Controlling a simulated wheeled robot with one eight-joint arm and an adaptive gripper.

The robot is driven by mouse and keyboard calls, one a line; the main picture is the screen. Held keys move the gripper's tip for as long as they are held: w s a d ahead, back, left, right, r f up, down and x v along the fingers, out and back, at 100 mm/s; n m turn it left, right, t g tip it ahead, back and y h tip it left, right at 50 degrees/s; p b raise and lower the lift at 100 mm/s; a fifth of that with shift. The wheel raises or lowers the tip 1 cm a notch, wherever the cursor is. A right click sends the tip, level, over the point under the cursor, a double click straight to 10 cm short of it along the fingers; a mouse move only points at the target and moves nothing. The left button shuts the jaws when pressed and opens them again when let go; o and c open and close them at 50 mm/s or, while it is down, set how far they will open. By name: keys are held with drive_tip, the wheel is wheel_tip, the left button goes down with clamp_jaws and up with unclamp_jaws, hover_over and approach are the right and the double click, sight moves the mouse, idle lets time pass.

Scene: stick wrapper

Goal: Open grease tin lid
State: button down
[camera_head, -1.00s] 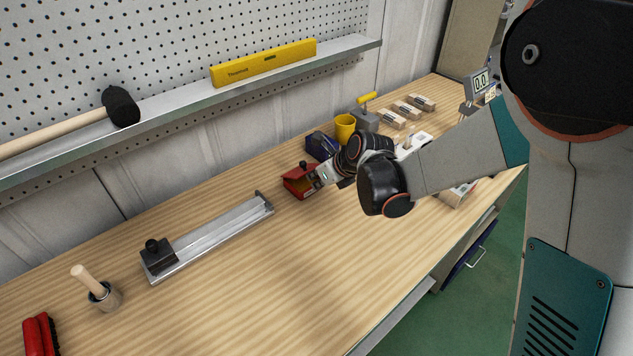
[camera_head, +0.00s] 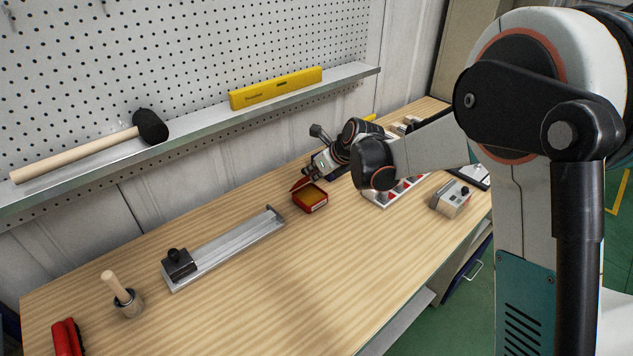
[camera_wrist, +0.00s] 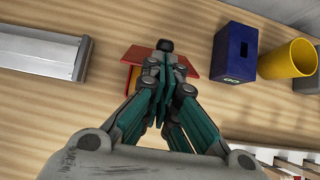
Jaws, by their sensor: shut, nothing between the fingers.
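The red grease tin (camera_head: 312,203) sits on the workbench with its yellow-orange contents showing. Its red lid (camera_head: 300,183) stands steeply tilted up at the tin's back-left edge. My gripper (camera_head: 308,173) is at the raised lid, above and behind the tin. In the wrist view my gripper (camera_wrist: 164,72) has its fingers together, in front of the red lid (camera_wrist: 190,66). A black knob (camera_wrist: 165,45) shows just past the fingertips. The fingers hide most of the tin in the wrist view, and I cannot tell whether they touch the lid.
A blue box (camera_wrist: 235,52) and a yellow cup (camera_wrist: 288,60) stand right of the tin in the wrist view. A metal rail tool (camera_head: 225,248) lies to the left. A grey control box (camera_head: 452,198) is at the right. The bench front is clear.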

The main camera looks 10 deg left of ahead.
drive_tip(key=shift+w+a+r+p, duration=0.2)
drive_tip(key=shift+w+a+r, duration=0.25)
drive_tip(key=shift+w+a, duration=0.2)
drive_tip(key=shift+w+a+r+p, duration=0.15)
drive_tip(key=shift+w+a+r, duration=0.35)
drive_tip(key=shift+a, duration=0.25)
drive_tip(key=shift+w, duration=0.1)
drive_tip(key=shift+f, duration=0.1)
